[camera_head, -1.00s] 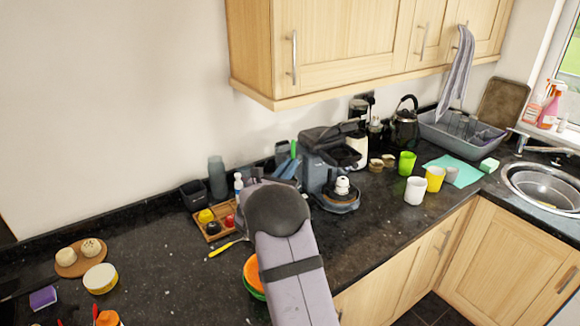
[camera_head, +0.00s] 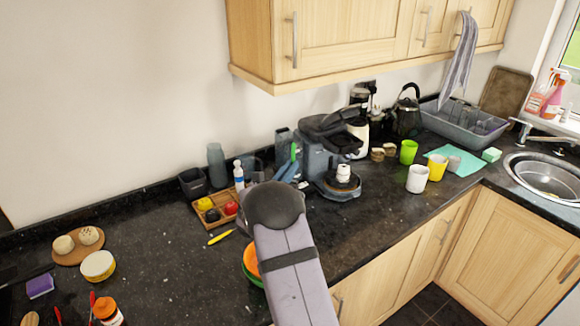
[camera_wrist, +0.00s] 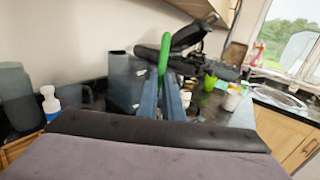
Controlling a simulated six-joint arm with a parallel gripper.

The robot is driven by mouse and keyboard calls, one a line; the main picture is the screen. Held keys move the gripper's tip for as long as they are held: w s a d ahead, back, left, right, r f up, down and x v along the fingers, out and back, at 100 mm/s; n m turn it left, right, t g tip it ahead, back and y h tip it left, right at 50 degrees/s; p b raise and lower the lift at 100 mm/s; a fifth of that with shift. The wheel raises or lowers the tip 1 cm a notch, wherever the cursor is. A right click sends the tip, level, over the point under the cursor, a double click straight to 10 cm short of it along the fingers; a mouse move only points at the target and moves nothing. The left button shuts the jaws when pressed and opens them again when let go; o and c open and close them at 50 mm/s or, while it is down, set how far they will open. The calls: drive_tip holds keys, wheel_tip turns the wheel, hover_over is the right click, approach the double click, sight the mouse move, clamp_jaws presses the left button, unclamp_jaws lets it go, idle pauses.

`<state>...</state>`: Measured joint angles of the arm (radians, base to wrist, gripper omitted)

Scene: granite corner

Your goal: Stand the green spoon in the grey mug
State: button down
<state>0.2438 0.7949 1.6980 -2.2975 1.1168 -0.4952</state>
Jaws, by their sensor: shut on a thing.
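My gripper (camera_head: 287,170) shows blue fingers beyond my arm in the head view. In the wrist view the fingers (camera_wrist: 166,100) are closed around the green spoon (camera_wrist: 165,55), which stands nearly upright between them. The spoon (camera_head: 294,152) also shows as a thin green strip in the head view; its lower part is hidden. The grey mug (camera_head: 454,163) stands on a teal cloth at the right of the counter in the head view, beside a yellow cup. My gripper is well to the left of it, with the coffee machine between them in the picture.
The coffee machine (camera_head: 328,155) is just right of my gripper. White (camera_head: 417,180), yellow (camera_head: 436,167) and green (camera_head: 408,152) cups stand left of the grey mug. A kettle (camera_head: 407,118) and dish rack (camera_head: 465,125) are behind. A wooden tray (camera_head: 206,224) is to the left.

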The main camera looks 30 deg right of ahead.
wheel_tip(320, 180, down, 7)
drive_tip(key=b, duration=0.7)
drive_tip(key=shift+r, duration=0.1)
drive_tip(key=c, duration=1.8)
unclamp_jaws()
drive_tip(key=shift+c, duration=0.2)
drive_tip(key=b+v, duration=0.2)
drive_tip(key=v, duration=0.5)
drive_tip(key=shift+a+b, duration=0.15)
drive_tip(key=shift+b, duration=0.2)
drive_tip(key=shift+s, duration=0.15)
